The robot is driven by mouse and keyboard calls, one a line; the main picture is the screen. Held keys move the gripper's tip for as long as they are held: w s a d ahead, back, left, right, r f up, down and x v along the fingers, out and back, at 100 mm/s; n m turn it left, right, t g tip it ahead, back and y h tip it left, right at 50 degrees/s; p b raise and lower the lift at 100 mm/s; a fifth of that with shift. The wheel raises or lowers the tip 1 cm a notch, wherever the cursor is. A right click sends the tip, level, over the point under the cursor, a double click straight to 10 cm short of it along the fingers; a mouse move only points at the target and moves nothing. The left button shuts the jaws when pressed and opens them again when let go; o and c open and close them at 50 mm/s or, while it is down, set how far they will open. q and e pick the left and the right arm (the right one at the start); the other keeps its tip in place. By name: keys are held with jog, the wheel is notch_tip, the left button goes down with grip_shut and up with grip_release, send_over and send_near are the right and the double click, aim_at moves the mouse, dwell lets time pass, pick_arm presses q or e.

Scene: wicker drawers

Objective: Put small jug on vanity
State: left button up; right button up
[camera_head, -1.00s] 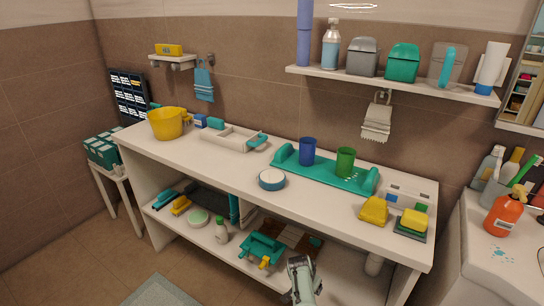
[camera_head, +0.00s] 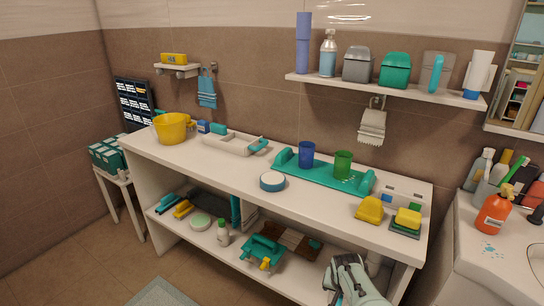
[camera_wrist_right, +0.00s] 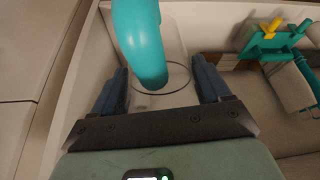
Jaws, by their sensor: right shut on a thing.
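My right gripper (camera_wrist_right: 163,77) is shut on the small jug, with its two dark fingers on either side of it in the right wrist view. The jug's thick teal handle (camera_wrist_right: 141,45) rises between the fingers, and its pale, see-through body with a dark round rim line shows beside the handle. In the head view my right gripper (camera_head: 350,280) is low at the bottom edge, in front of the table's right part; the jug is mostly hidden there. The white vanity (camera_head: 478,275) with a basin stands at the far right. My left gripper is not in view.
An orange pump bottle (camera_head: 493,212) and several other bottles stand on the vanity. The long white table (camera_head: 225,170) carries yellow sponges (camera_head: 370,209), cups and a yellow pot. Its lower shelf (camera_head: 285,277) holds teal items. A wall shelf (camera_head: 390,90) hangs above.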

jog(key=s+a+r+n+y, duration=0.2)
jog(key=s+r+n, duration=0.15)
jog(key=s, duration=0.55)
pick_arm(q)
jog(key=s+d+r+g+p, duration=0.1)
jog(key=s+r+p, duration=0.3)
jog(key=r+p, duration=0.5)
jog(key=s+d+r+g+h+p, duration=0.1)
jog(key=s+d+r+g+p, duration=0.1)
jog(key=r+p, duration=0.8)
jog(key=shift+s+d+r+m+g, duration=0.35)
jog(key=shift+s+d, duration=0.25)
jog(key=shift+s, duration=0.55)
pick_arm(e)
jog(key=v, duration=1)
jog(key=shift+w+a+r+n, duration=0.25)
jog(key=shift+w+a+n, duration=0.05)
jog(key=shift+w+n, duration=0.05)
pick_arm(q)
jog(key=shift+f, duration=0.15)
pick_arm(e)
jog(key=shift+s, duration=0.1)
jog(key=shift+a, duration=0.1)
